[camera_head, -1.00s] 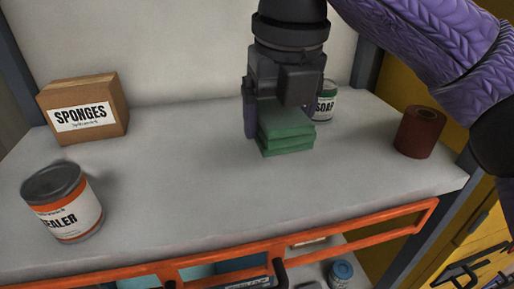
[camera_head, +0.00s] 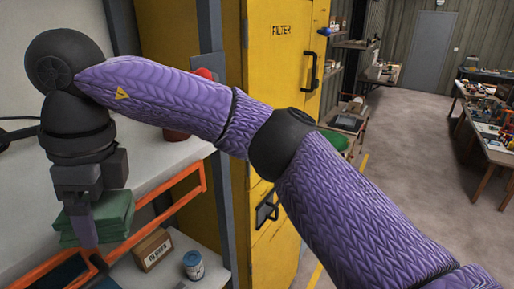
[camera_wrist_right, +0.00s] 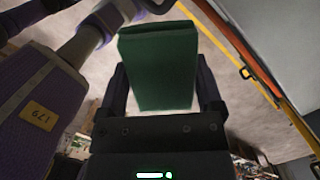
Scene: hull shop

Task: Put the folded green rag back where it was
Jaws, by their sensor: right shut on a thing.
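The folded green rag (camera_head: 113,216) is a thick stack of layers. My right gripper (camera_head: 88,228) points down and is shut on it, in front of the grey shelf unit's orange rail at the left of the head view. In the right wrist view the rag (camera_wrist_right: 160,65) sits between the two dark fingers (camera_wrist_right: 163,92), with a floor-like surface behind it. My left gripper is not in view.
The grey worktop (camera_head: 150,178) has an orange rail (camera_head: 180,194) along its front. Below are a brown box (camera_head: 153,250) and a blue-lidded jar (camera_head: 194,265). A yellow FILTER cabinet (camera_head: 283,75) stands beside it. Open floor (camera_head: 425,145) and tables lie right.

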